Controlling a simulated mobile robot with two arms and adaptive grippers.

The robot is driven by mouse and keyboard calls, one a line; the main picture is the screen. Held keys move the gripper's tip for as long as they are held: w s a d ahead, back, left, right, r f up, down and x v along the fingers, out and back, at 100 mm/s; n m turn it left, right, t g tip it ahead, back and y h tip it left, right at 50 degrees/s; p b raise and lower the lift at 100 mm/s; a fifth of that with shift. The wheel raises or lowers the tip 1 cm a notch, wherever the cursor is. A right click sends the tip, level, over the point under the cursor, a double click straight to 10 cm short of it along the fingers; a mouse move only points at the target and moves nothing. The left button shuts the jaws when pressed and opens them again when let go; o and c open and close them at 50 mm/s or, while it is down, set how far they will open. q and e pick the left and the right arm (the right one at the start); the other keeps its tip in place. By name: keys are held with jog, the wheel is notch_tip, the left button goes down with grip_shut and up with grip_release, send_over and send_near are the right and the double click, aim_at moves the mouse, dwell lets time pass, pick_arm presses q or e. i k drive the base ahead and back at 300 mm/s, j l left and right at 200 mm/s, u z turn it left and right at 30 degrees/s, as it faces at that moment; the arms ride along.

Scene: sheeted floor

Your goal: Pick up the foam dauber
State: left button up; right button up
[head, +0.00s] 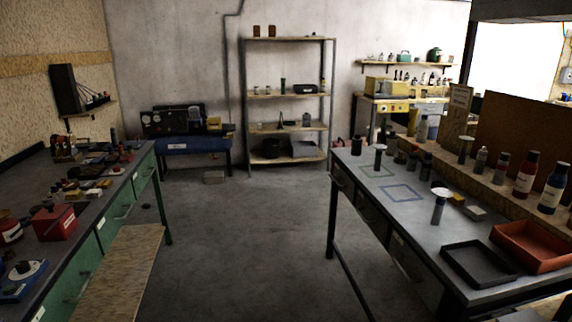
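Two upright pieces with wide pale round heads on grey stems stand on the right workbench (410,222). The nearer white-headed piece (439,207) stands behind the dark tray, near the bench's front edge. The farther white-headed piece (379,158) stands at the back, by the green outlined square. Either looks like it could be a foam dauber; I cannot tell which from here. Neither of my grippers shows in the head view.
A black tray (460,262) and a red-brown tray (531,231) sit at the right bench's near end. Bottles (525,175) line a raised ledge behind. The left green bench (112,200) is cluttered. The floor (235,235) between the benches is clear. A shelf rack (285,96) stands at the back.

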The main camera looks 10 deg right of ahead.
aim_at(400, 153)
jog(key=i, duration=2.15)
jog(key=i+z, duration=0.1)
jog(key=i, duration=0.5)
jog(key=i+j+z, duration=0.1)
jog(key=i, duration=0.55)
jog(key=i+j+z, duration=0.15)
jog(key=i, duration=0.45)
